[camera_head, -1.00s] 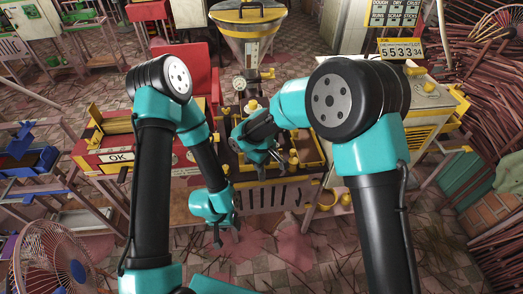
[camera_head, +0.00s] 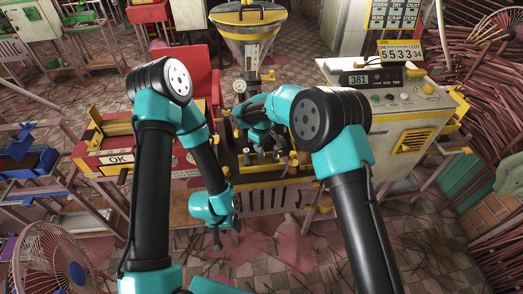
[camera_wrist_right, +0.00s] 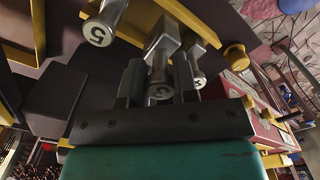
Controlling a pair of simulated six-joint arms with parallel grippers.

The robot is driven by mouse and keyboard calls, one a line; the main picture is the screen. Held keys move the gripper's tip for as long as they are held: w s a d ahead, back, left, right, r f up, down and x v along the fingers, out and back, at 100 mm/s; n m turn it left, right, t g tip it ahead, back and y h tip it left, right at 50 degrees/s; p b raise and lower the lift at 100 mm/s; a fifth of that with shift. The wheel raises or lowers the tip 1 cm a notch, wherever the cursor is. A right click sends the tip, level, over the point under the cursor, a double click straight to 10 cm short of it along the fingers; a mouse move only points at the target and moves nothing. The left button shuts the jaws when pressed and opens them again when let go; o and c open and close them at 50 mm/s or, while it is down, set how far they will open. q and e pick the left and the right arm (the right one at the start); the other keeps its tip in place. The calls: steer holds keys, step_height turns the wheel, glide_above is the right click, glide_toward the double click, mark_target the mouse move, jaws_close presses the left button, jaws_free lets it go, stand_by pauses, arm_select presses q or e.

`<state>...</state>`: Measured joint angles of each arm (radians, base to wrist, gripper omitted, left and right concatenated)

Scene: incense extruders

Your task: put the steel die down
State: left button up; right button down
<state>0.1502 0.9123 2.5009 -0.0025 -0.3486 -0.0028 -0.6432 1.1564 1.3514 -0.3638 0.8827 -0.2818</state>
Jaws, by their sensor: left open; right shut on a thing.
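My right gripper (camera_wrist_right: 158,78) is shut on a steel die (camera_wrist_right: 162,52), a bright metal piece whose round end is marked 3. In the head view my right gripper (camera_head: 263,146) is over the yellow-edged dark tray (camera_head: 299,171) on the bench; the die's lower end is too small to tell there. In the wrist view a die marked 5 (camera_wrist_right: 98,32) is at upper left, and another marked die (camera_wrist_right: 197,78) is just right of the held one. My left gripper (camera_head: 217,238) is open and empty, low in front of the bench.
A red OK box (camera_head: 118,158) stands left of the tray. A steel hopper (camera_head: 247,30) with a gauge column rises behind it. A cream cabinet with a 381 display (camera_head: 358,79) is at right. A fan (camera_head: 50,262) is at lower left.

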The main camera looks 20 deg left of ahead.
steer(key=shift+w, duration=0.15)
steer(key=shift+w+a+f, duration=0.1)
steer(key=shift+w+f, duration=0.05)
steer(key=shift+f, duration=1.6)
steer(key=shift+f, duration=0.15)
steer(key=c, duration=0.9)
jaws_free()
step_height(320, 180, up, 12)
steer(key=shift+r, duration=0.15)
